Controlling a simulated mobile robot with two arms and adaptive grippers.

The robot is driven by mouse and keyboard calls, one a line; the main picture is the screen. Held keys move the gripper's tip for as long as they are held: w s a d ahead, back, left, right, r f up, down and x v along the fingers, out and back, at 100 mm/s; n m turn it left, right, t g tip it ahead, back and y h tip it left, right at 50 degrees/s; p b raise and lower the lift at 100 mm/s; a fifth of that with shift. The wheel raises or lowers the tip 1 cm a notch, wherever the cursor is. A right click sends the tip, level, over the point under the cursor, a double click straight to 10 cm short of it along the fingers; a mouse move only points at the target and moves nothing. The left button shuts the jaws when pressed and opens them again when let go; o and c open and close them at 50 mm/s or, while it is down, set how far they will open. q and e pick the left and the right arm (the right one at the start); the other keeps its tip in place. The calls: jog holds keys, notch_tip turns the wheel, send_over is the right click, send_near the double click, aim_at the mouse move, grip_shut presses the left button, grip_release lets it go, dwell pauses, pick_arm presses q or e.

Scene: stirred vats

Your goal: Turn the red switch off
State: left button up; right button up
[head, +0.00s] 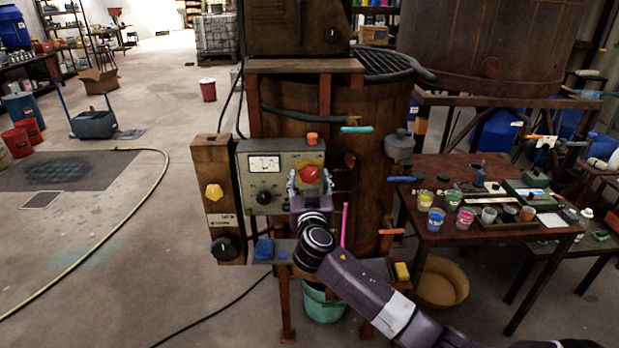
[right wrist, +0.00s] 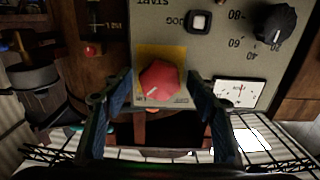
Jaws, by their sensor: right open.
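The red switch (head: 308,173) is a faceted knob on the right part of a grey-green control panel (head: 290,157). In the right wrist view the red switch (right wrist: 160,80) sits on a yellow plate, with a short white line on its face slanting to the lower left. My right gripper (head: 310,181) is in front of the panel. In the right wrist view my right gripper (right wrist: 160,90) is open, with one blue-padded finger on each side of the knob and a gap on both sides. My left gripper is not in view.
The panel also carries a white gauge (head: 264,164), a black dial (head: 265,193) and a push button (right wrist: 198,20). A table with paint cups (head: 436,220) stands to the right. Open floor lies at left.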

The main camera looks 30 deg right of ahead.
jog(key=c, duration=1.2)
jog(key=shift+o, duration=0.2)
jog(key=shift+n, duration=0.4)
jog(key=shift+f+n+b, duration=0.1)
jog(key=shift+n+b, duration=0.2)
jog(key=shift+n, duration=0.7)
jog(key=n, duration=0.3)
jog(key=shift+n, duration=0.3)
jog(key=n+p, duration=0.1)
jog(key=n, duration=0.4)
jog(key=n+p, duration=0.2)
jog(key=n, duration=0.4)
jog(key=shift+p, duration=0.35)
jog(key=shift+n, duration=0.5)
